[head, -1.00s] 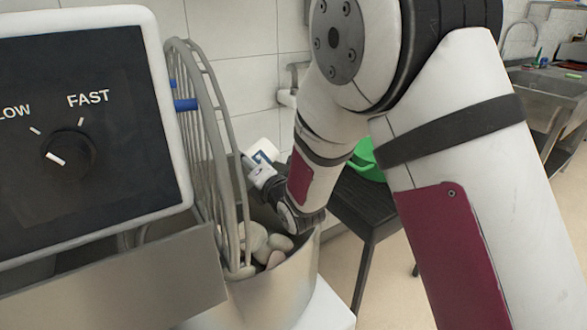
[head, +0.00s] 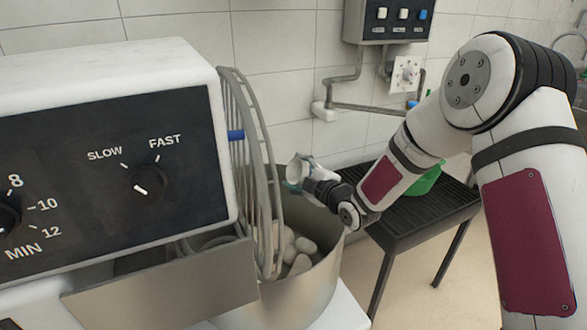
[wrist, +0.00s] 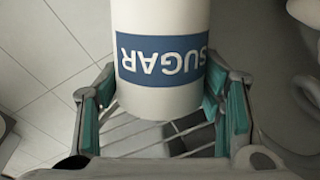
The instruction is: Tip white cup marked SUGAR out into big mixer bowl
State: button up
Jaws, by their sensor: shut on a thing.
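The white cup marked SUGAR (wrist: 160,95) is between the teal-padded fingers of my gripper (wrist: 165,112), which is shut on it. Its blue label reads upside down in the wrist view. In the head view the cup (head: 300,165) is held by my gripper (head: 296,180) above the big mixer bowl (head: 305,300), near its back side. The cup looks tilted there, but its contents and the exact way its mouth faces cannot be made out. The steel bowl holds several pale, rounded lumps (head: 300,250).
A wire guard (head: 258,170) rises over the bowl's left side, beside the mixer's control panel (head: 110,170). A dark slatted table (head: 410,225) with a green item (head: 427,180) stands to the right. A wall switch box (head: 392,15) and pipes are behind.

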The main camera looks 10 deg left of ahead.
jog(key=m, duration=0.2)
jog(key=d+m+p, duration=0.1)
jog(key=m, duration=0.1)
jog(key=shift+w+r+y, duration=0.25)
jog(key=shift+w+y, duration=0.1)
jog(key=shift+y, duration=0.05)
notch_tip(320, 180, up, 2)
jog(key=m+y, duration=0.1)
jog(key=m, duration=0.2)
jog(key=shift+m, duration=0.3)
notch_tip(320, 180, up, 2)
jog(key=m, duration=0.4)
jog(key=shift+r, duration=0.15)
